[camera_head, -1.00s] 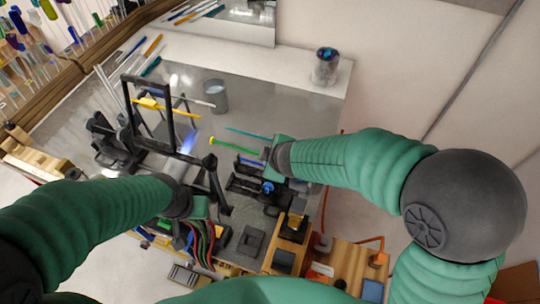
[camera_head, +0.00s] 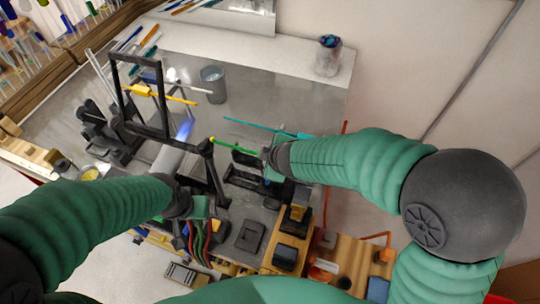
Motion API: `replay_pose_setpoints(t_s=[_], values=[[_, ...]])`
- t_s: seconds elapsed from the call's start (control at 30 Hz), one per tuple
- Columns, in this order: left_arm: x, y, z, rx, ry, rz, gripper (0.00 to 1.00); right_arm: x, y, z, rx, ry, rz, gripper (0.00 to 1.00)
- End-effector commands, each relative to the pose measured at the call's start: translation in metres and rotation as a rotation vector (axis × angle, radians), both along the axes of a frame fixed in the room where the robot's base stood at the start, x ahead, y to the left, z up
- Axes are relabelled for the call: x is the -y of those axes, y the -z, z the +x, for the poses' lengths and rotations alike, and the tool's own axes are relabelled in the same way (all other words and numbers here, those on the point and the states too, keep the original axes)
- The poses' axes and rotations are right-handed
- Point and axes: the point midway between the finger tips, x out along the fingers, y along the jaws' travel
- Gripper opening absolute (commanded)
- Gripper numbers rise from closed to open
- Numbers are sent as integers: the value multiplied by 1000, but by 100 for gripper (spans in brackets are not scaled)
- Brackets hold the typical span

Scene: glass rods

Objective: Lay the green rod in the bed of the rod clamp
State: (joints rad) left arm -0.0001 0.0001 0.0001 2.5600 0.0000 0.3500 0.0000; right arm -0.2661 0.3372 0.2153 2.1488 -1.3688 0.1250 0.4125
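The green rod (camera_head: 231,147) runs from its bright tip, near the black frame's lower right corner, to my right gripper (camera_head: 267,154). My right gripper appears shut on its right end. The rod looks raised over the dark rod clamp (camera_head: 243,180), whose bed is partly hidden by the gripper and forearm. I cannot tell whether rod and clamp touch. My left gripper (camera_head: 198,207) is low at the left of centre, by the coloured hoses; its fingers are not clear.
A black upright frame (camera_head: 165,100) and a bluish flame (camera_head: 184,129) stand left of the rod. A yellow rod (camera_head: 178,98) lies across the frame. A cyan rod (camera_head: 258,127) lies behind the green one. A grey cup (camera_head: 213,84) and a jar (camera_head: 328,56) stand farther back.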

Motion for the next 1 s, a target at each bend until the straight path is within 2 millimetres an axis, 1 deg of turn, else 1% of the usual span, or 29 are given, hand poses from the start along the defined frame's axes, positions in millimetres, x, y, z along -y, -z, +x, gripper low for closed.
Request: replay_pose_setpoints(t_s=[0.37,0.4,0.5,0.6,0.87,0.97,1.0], values=[[0,-1,0,0,0,0,36,0,-1,0,0,-1,-1,0],[0,-1,0,0,0,0,36,0,-1,0,0,0,0,26],[0,-1,0,0,0,0,36,0,-1,0,0,0,0,39],[0,0,0,0,0,0,36,0,-1,0,0,-1,-1,50],[0,-1,0,0,0,0,36,0,-1,0,0,-1,-1,50],[0,-5,0,0,0,0,36,1,-8,-3,1,0,-1,50],[0,-9,0,0,0,0,36,3,-13,-6,1,0,-1,50]])
